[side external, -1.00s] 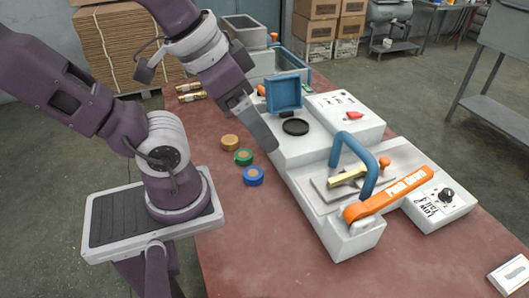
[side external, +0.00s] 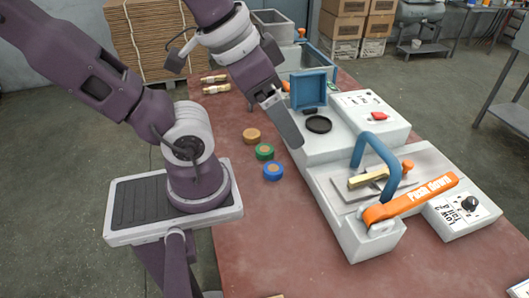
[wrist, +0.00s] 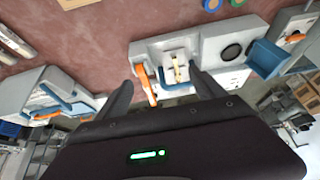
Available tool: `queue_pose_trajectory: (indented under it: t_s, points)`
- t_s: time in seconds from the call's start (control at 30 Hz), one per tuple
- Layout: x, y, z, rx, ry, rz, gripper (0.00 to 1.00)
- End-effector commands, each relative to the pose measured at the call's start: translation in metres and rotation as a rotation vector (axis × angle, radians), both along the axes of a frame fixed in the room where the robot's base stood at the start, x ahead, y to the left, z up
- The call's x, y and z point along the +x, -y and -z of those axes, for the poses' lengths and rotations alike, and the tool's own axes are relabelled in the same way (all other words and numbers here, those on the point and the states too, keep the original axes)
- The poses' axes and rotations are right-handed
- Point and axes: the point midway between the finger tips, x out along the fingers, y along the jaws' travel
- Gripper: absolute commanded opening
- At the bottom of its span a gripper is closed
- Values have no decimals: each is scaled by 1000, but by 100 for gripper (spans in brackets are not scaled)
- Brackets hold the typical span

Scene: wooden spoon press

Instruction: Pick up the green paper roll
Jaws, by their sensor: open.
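The green paper roll (side external: 264,152) is a short round roll with a tan centre. It lies on the red table between a tan roll (side external: 251,135) and a blue roll (side external: 273,171). In the wrist view only part of the green roll (wrist: 210,4) shows at the top edge. My gripper (side external: 293,138) is to the right of the roll in the side view, raised near the white press machine's edge. In the wrist view my gripper (wrist: 163,88) is open, its two dark fingers apart with nothing held between them.
The white press machine (side external: 338,205) with a blue handle (side external: 374,155) and orange lever (side external: 410,200) stands right of the rolls. A black round dish (side external: 318,124) and blue lid (side external: 308,89) are on its far part. Bare table (side external: 290,245) lies in front of the rolls.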

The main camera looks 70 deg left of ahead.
Motion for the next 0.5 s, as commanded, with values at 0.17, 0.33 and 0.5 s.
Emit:
queue_pose_trajectory:
  t_s: [0.17, 0.33, 0.5]
  points:
    - [7, -19, 22, 98, -160, 16, 79]
    - [19, -75, 77, 393, -555, 119, 79]
    - [36, -132, 130, 708, -893, 324, 79]
